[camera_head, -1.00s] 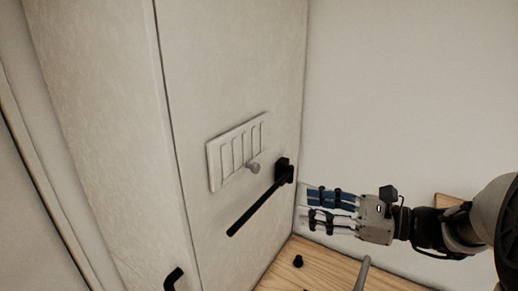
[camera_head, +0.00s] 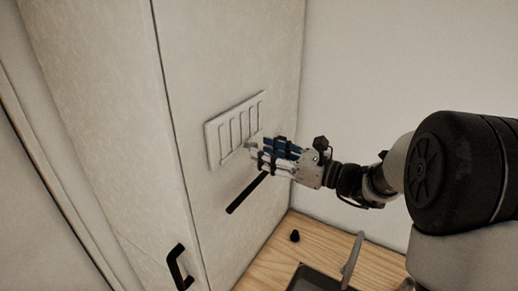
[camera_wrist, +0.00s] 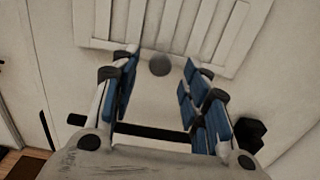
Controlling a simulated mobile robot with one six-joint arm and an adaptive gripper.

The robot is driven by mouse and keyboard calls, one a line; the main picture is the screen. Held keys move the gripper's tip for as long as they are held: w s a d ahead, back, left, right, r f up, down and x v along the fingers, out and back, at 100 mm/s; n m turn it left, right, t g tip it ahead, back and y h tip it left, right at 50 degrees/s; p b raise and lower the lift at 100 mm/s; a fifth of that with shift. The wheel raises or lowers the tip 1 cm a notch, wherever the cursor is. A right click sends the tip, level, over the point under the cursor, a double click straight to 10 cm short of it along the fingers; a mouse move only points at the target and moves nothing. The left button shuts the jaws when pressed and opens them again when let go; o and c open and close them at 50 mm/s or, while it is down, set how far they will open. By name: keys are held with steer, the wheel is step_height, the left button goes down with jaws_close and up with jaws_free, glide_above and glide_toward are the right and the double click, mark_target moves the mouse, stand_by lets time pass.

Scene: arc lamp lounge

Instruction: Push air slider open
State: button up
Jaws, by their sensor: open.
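The air slider is a pale slotted vent panel (camera_head: 234,126) on the face of a cream cabinet or wall block, with a small round grey knob (camera_wrist: 160,65) at its lower edge. My gripper (camera_head: 262,152) is in front of the lower right part of the panel, its fingers covering part of it and the area around the knob. In the wrist view my gripper (camera_wrist: 158,85) is open, with the knob between and just beyond its two blue-padded fingers. I cannot tell whether a finger touches the knob. The panel's slats (camera_wrist: 175,25) also show at the top of the wrist view.
A black bar handle (camera_head: 246,194) lies just below my gripper, partly hidden by it. A second black handle (camera_head: 178,268) is at lower left. A wooden counter (camera_head: 330,246) with a sink (camera_head: 318,279), a grey faucet (camera_head: 352,258) and a small black knob (camera_head: 295,236) is below.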

mark_target(250, 147)
steer(key=shift+x, duration=1.35)
steer(key=shift+c, duration=0.3)
jaws_close()
